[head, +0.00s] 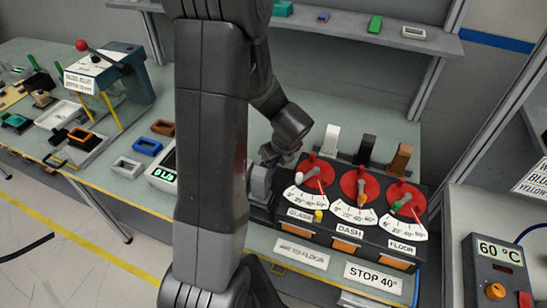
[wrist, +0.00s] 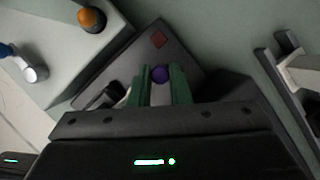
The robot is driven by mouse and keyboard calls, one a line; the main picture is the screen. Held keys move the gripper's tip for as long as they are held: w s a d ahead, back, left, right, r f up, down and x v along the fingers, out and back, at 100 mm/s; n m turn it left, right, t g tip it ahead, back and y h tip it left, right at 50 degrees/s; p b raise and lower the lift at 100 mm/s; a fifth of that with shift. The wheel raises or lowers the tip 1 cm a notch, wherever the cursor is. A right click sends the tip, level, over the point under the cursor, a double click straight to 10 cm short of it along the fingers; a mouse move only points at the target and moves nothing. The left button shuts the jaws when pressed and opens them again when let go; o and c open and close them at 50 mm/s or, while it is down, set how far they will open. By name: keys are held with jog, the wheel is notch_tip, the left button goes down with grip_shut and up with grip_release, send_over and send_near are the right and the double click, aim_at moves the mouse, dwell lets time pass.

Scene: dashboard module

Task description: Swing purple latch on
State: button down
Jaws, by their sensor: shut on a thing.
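The rest of the latch is hidden by the fingers and the gripper body. In the head view my own arm covers most of this spot, and I cannot make out the purple knob there.
A dark dashboard with three red dials (head: 360,185) stands right of my arm in the head view. A box with an orange knob (wrist: 92,19) is close by at the upper left of the wrist view. Blue (head: 147,146) and brown (head: 163,127) trays lie left of my arm.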

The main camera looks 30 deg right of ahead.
dwell(0.4)
jog(key=c, duration=1.3)
grip_release()
jog(key=shift+c, duration=0.2)
jog(key=shift+s+r, duration=0.1)
jog(key=shift+r, duration=0.05)
jog(key=b+v, duration=0.1)
jog(key=v, duration=1.2)
jog(key=shift+r, duration=0.25)
jog(key=p+x, duration=0.1)
jog(key=x, duration=1.2)
jog(key=shift+f, duration=0.4)
jog(key=shift+r, duration=0.15)
